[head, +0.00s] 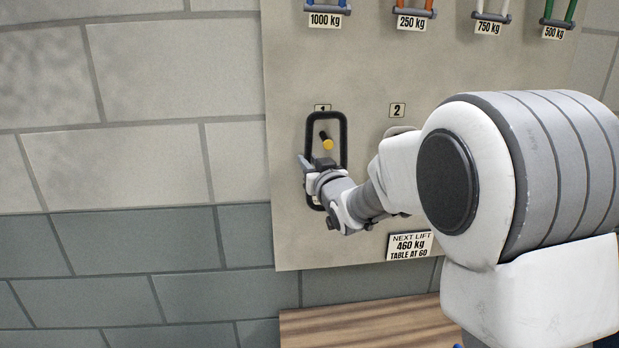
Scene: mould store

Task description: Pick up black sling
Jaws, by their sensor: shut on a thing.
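The black sling (345,126) is a tall rounded loop against the beige board, under the label "1". A yellow-tipped peg (327,143) shows inside the loop, below its top bend. My gripper (314,172) is at the lower half of the loop and is shut on the sling. The gripper and wrist hide part of the loop's lower right side. I cannot tell whether the sling touches the peg.
Shackles with weight labels (325,20) line the board's (290,230) top. The label "2" (397,110) is right of the sling, its place mostly hidden by my arm. A sign (409,246) reads "NEXT LIFT 460 kg TABLE AT 60". A wooden surface (350,328) lies below.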

